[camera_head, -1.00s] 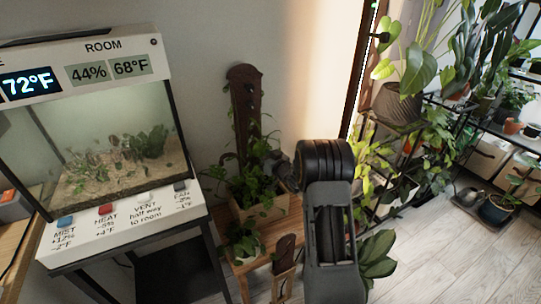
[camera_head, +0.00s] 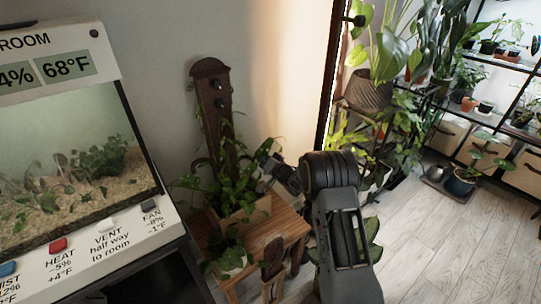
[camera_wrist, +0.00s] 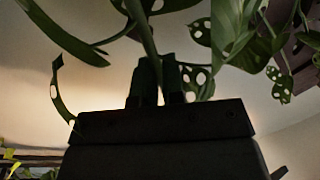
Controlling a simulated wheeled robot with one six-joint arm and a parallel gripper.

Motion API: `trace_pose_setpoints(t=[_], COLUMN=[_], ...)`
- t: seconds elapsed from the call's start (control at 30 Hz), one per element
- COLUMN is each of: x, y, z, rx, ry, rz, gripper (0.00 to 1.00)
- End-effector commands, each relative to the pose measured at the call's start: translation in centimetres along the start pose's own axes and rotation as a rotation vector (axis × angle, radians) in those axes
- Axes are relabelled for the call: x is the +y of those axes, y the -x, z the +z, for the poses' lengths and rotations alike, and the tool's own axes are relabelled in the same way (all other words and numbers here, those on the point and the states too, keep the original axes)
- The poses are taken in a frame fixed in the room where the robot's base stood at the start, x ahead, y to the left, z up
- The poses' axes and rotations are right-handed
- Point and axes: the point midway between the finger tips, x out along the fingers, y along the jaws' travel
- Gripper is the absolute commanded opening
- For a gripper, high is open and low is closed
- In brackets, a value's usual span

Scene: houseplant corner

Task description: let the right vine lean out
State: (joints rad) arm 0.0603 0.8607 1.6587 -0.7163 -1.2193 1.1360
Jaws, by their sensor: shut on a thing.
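A planter box (camera_head: 240,216) on a wooden stand holds leafy vines in front of a dark upright board (camera_head: 211,100) with round pegs. Leaves climb the board's lower part, and a vine (camera_head: 238,178) at its right side leans right toward my gripper (camera_head: 266,163). The fingers are small and partly lost among leaves in the head view. In the wrist view, my gripper (camera_wrist: 157,82) is shut on a green stem (camera_wrist: 146,40) that runs up between the fingertips. Leaves with holes hang around it. The stem's lower end is hidden.
A terrarium cabinet (camera_head: 120,215) with labelled buttons stands at the left.

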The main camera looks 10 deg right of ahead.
Motion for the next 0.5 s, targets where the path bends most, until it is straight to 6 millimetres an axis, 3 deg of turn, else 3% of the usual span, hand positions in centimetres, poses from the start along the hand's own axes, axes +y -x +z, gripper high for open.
trace_pose_setpoints(t=[0.5], x=[-0.18], y=[-0.31], z=[0.68], rx=[-0.006], ry=[-0.022], rz=[-0.009], gripper=[0.00])
